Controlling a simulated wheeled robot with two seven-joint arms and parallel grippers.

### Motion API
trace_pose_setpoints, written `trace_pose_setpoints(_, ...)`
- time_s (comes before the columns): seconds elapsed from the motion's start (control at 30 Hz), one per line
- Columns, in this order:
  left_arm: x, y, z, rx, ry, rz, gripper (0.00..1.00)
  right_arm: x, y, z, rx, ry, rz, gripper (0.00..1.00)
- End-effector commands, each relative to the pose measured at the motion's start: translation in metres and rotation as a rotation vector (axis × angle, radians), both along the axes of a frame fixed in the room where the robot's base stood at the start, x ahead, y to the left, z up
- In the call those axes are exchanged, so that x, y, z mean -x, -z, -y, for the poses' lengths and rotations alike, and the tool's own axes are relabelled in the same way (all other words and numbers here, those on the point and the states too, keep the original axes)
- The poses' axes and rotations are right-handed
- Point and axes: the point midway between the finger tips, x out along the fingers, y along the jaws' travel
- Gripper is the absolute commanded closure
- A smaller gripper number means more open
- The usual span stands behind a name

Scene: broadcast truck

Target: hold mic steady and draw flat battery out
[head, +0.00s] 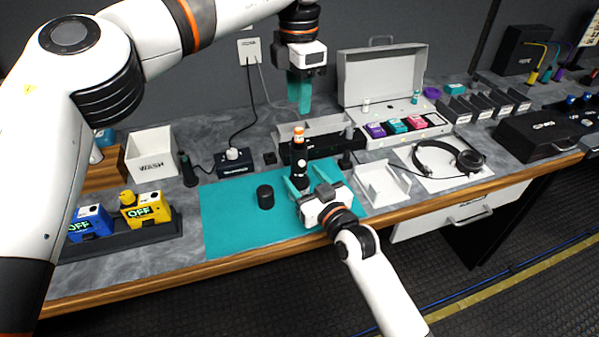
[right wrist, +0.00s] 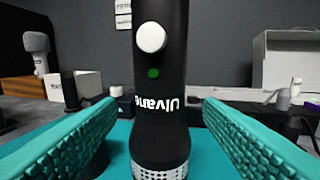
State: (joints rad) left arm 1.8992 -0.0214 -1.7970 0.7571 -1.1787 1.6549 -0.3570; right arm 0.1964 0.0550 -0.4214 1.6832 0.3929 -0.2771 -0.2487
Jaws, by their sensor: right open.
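The black microphone (head: 299,172) stands upright, grille end down, on the teal mat (head: 232,218). The battery (head: 298,131), with an orange end, sticks up from the microphone's top. In the right wrist view the microphone (right wrist: 162,110) shows a white button, a green dot and upside-down lettering; its top is out of frame. My right gripper (head: 303,186) is open, with one teal finger on each side of the microphone and gaps on both sides. My left gripper (head: 300,106) hangs above the battery, apart from it, pointing down; its fingers overlap in view, so their opening is unclear.
A short black cylinder (head: 265,197) stands on the mat left of the microphone. Behind are a grey open bin (head: 335,126) and an open case (head: 383,75). A white holder (head: 382,186) and headphones (head: 447,158) lie right. Two packs marked OFF (head: 147,209) stand left.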

Motion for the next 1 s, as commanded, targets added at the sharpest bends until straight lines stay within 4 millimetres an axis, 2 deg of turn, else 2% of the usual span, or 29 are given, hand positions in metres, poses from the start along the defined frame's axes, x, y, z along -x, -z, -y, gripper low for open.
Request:
trace_pose_setpoints(0.2,0.0,0.0,0.0,0.0,0.0,0.0,0.64,-0.022,0.0,-0.013,0.0,0.0,0.001,0.39)
trace_pose_setpoints(0.6,0.0,0.0,0.0,0.0,0.0,0.0,0.64,-0.027,0.0,-0.015,0.001,0.0,0.0,0.41)
trace_pose_setpoints(0.93,0.0,0.0,0.0,0.0,0.0,0.0,0.64,-0.027,0.0,-0.015,0.001,0.001,0.0,0.95)
trace_pose_setpoints(1.0,0.0,0.0,0.0,0.0,0.0,0.0,0.64,-0.027,0.0,-0.015,0.001,0.001,0.0,0.97)
